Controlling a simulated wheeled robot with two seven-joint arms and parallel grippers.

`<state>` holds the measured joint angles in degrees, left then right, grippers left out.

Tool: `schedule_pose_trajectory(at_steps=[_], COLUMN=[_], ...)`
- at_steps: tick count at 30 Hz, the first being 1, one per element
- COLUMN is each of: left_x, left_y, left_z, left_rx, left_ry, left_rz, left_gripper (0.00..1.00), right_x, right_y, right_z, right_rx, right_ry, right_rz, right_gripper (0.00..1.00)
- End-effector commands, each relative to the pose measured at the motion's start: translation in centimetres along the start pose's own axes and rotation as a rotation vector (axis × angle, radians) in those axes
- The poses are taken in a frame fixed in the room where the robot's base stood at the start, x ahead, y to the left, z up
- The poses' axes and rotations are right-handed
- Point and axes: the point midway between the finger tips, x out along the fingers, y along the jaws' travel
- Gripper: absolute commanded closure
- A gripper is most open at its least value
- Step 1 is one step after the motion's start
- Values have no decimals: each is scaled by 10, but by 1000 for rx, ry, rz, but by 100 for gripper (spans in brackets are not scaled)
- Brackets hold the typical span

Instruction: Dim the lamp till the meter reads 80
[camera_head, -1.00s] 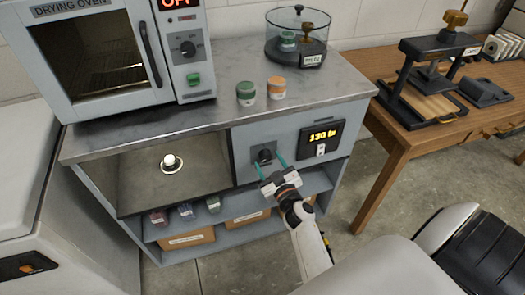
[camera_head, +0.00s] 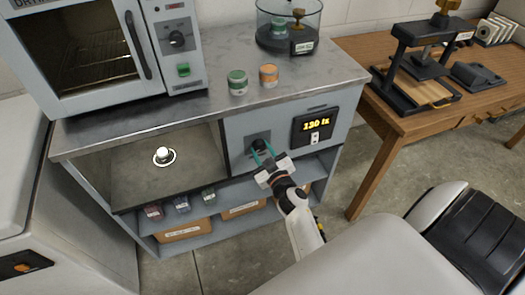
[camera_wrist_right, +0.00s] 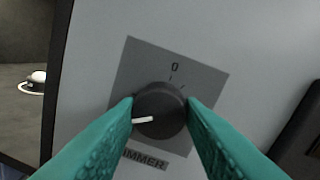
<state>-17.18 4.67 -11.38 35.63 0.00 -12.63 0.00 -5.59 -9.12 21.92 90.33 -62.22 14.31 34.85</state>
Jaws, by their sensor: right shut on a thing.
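The black dimmer knob (camera_head: 259,143) sits on the grey front panel of the bench. In the right wrist view the knob (camera_wrist_right: 160,112) has a white pointer line aimed left and slightly down, with a "0" mark above it on its plate. My right gripper (camera_head: 263,149) has its teal fingers on both sides of the knob, shut on it. The meter (camera_head: 315,126) right of the knob reads about 130 lx in yellow. The lamp (camera_head: 163,154), a small white bulb on a round base, glows in the open compartment left of the panel. My left gripper is out of view.
A drying oven (camera_head: 110,55), a green-banded jar (camera_head: 237,84), an orange-banded jar (camera_head: 268,77) and a glass vessel (camera_head: 288,28) stand on the bench top. A wooden table (camera_head: 400,120) with a press stands at right. Boxes fill the shelf below.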

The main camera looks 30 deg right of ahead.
Motion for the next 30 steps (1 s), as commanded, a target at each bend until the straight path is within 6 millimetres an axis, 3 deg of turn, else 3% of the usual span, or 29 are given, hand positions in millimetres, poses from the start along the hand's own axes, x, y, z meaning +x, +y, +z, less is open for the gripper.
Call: schedule_pose_trajectory(at_steps=[8,30], left_x=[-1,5], left_y=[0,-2], left_z=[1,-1], left_rx=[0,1], left_ry=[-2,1], left_rz=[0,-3], left_gripper=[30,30], right_x=[0,0], right_y=[0,0], right_z=[0,1], right_rx=[-144,-835], right_ry=[8,46], right_rz=[4,16], right_gripper=[88,88])
